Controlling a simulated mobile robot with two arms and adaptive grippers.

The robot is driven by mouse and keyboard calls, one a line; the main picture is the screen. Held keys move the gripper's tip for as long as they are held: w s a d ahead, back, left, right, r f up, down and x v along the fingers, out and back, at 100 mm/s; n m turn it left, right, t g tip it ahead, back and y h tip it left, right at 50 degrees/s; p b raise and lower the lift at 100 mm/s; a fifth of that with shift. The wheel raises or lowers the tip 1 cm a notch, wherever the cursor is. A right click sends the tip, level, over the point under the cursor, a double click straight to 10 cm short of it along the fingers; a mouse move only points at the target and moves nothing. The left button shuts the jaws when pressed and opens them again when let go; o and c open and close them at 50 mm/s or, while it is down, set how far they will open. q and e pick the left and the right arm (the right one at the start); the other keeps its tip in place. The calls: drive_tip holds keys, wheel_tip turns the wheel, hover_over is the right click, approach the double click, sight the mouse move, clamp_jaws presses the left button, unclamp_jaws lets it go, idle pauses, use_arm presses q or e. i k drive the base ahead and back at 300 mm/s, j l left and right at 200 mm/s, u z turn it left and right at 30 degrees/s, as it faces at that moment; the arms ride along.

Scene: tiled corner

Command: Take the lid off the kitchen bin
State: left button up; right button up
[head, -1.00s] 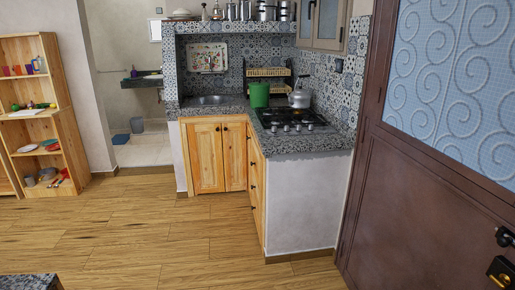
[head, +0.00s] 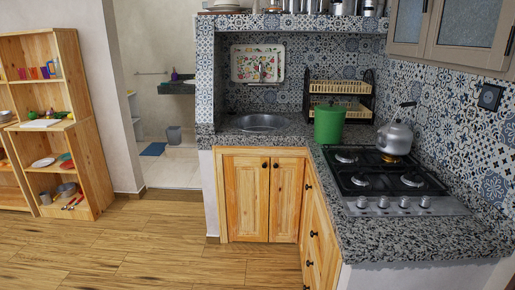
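A green bin (head: 329,126) with a lid on top (head: 330,105) stands upright on the granite counter in the head view. It is in the inner corner, between the sink and the gas hob. The lid appears to be the same green and sits on the bin's rim. Neither of my grippers shows in the head view, so whether they are open or shut is hidden.
A gas hob (head: 385,182) with a kettle (head: 396,138) is right of the bin. The granite counter (head: 420,235) ends at a front edge. Wooden floor (head: 160,240) is open at left.

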sight(332, 108)
drive_tip(key=i+j+u, duration=0.25)
drive_tip(key=i, duration=0.8)
drive_tip(key=i+u, duration=0.25)
drive_tip(key=i, duration=0.8)
